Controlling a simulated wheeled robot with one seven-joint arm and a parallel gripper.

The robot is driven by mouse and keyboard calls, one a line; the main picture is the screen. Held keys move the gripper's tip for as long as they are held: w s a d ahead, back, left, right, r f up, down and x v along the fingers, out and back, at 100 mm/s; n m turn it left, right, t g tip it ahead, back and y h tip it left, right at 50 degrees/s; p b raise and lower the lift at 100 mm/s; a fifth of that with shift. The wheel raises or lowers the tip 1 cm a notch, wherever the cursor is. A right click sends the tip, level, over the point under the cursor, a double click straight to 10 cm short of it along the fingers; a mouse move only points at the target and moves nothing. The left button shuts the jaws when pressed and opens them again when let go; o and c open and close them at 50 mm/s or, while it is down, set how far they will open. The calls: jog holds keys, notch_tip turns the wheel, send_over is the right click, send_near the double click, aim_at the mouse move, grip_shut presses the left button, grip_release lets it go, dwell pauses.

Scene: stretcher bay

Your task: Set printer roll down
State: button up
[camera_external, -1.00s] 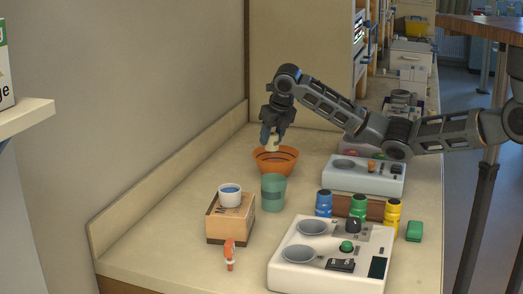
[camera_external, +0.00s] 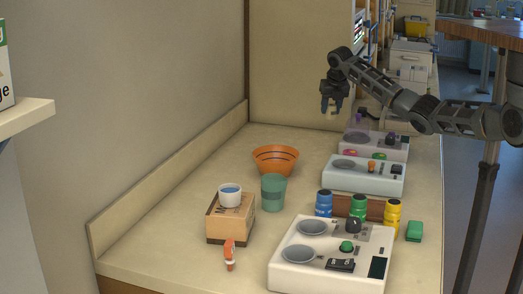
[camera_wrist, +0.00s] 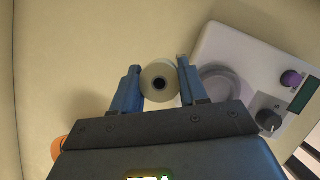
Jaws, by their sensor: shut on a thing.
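The printer roll (camera_wrist: 159,82) is a pale off-white cylinder with a dark core hole, seen end-on in the wrist view. My gripper (camera_wrist: 158,78) is shut on it, with one blue finger on each side. In the external view my gripper (camera_external: 332,108) is raised above the far part of the counter, near the back panel. Only a small pale bit of the roll (camera_external: 333,113) shows between the fingers there. In the wrist view, bare counter lies beneath the roll, with a white device close on the right.
An orange bowl (camera_external: 275,160) and a green cup (camera_external: 272,192) stand on the counter (camera_external: 190,192). A white cup (camera_external: 230,195) sits on a cardboard box (camera_external: 229,222). White devices (camera_external: 364,176) line the right side, with several coloured bottles (camera_external: 358,207) between them. The counter's left side is clear.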

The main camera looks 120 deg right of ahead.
jog(key=w+f, duration=0.2)
jog(key=w, duration=0.1)
jog(key=w+f, duration=0.2)
jog(key=w, duration=0.2)
jog(key=w+f, duration=0.3)
jog(key=shift+w+d+p, duration=0.15)
jog(key=shift+w+p, duration=0.25)
jog(key=shift+w+f, duration=0.1)
jog(key=shift+f, duration=1.9)
jog(key=shift+f, duration=0.15)
jog(key=o, duration=1.1)
jog(key=shift+c, duration=0.2)
jog(key=shift+a+r, duration=0.2)
jog(key=shift+r, duration=0.45)
jog(key=v, duration=1.1)
jog(key=shift+p, duration=0.3)
jog(key=shift+w, duration=0.1)
